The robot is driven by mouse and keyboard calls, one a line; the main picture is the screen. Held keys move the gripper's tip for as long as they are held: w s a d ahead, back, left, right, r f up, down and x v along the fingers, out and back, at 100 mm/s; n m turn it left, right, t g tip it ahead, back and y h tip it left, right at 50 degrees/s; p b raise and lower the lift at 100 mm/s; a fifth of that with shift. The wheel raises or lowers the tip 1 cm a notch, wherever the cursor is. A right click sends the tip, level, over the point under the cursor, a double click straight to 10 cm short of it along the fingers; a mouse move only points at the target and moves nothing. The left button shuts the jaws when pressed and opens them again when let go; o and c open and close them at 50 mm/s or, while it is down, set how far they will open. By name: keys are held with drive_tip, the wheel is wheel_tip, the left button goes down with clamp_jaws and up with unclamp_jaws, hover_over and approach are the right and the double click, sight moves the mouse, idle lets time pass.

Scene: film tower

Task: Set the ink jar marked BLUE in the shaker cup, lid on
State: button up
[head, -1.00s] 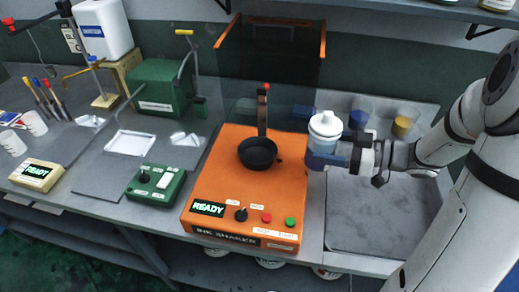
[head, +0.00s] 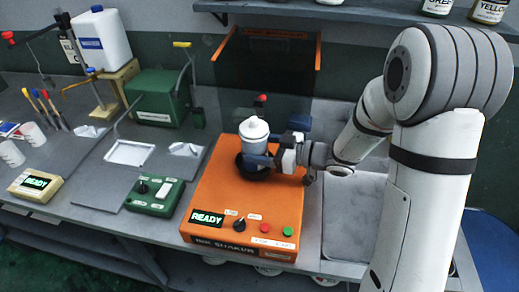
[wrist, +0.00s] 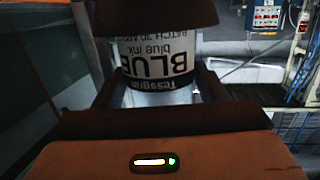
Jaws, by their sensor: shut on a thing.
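My gripper (head: 270,162) is shut on the ink jar (head: 254,130), which has a white lid on top and stands upright. In the wrist view the jar's label (wrist: 158,62) reads BLUE, upside down, between the dark fingers. The jar is over the dark shaker cup (head: 252,174) on the orange ink shaker (head: 215,185). The jar and fingers hide most of the cup. I cannot tell whether the jar's base is inside the cup or just above it.
The shaker's front has a READY display (head: 207,219), a black knob (head: 239,225), a red button and a green button. Its orange-edged clear hood (head: 266,75) stands raised behind. A green control box (head: 155,192) is to the left. A grey tray (head: 350,222) lies to the right.

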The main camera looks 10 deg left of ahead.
drive_tip(key=shift+f, duration=0.45)
drive_tip(key=shift+f, duration=0.1)
drive_tip(key=shift+f, duration=0.15)
drive_tip(key=o, duration=1)
